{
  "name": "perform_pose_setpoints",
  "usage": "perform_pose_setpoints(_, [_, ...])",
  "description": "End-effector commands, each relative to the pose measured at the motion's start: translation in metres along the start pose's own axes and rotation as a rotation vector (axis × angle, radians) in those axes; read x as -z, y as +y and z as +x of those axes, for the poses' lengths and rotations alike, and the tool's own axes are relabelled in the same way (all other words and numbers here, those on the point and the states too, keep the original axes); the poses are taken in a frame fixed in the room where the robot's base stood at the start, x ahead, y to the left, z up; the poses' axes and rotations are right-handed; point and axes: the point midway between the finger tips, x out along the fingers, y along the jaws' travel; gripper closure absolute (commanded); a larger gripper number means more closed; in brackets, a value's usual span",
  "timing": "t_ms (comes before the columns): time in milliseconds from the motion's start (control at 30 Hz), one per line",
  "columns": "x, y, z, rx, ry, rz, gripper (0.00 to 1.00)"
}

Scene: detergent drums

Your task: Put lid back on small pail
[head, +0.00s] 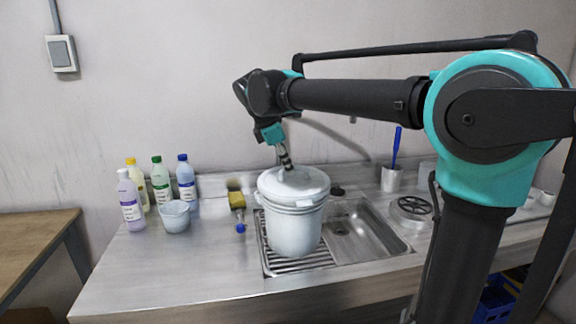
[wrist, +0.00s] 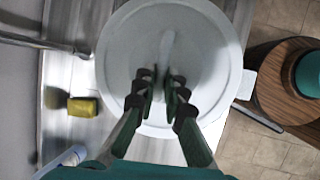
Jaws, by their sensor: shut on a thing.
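A white pail (head: 294,232) stands upright on the ribbed drainer side of the sink. A round white lid (head: 312,183) is at the pail's mouth, covering it. The lid looks roughly level, but I cannot tell whether it is pressed fully home. In the wrist view the lid (wrist: 205,50) fills the middle, with a raised bar handle (wrist: 168,42) across its top. My gripper (head: 288,166) comes down from above onto the lid's middle. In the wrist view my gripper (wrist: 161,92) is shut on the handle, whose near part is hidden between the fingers. The pail's inside is hidden.
Several detergent bottles (head: 160,182) and a small pale bucket (head: 175,216) stand left on the counter. A yellow sponge or brush (head: 237,201) lies near the pail; its yellow block (wrist: 82,107) shows in the wrist view. The front-left counter is clear.

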Motion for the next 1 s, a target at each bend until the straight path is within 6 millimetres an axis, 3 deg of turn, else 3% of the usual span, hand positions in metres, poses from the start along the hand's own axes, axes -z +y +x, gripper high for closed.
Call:
perform_pose_setpoints(267, [0.0000, 0.0000, 0.0000, 0.000, 0.000, 0.000, 1.00])
perform_pose_setpoints(300, [0.0000, 0.0000, 0.0000, 0.000, 0.000, 0.000, 0.87])
perform_pose_setpoints(467, [0.0000, 0.0000, 0.0000, 0.000, 0.000, 0.000, 0.67])
perform_pose_setpoints(700, [0.0001, 0.0000, 0.0001, 0.000, 0.000, 0.000, 0.64])
perform_pose_setpoints(867, [0.0001, -0.0001, 0.0001, 0.000, 0.000, 0.000, 0.45])
perform_pose_setpoints(1000, [0.0001, 0.0000, 0.0001, 0.000, 0.000, 0.000, 0.45])
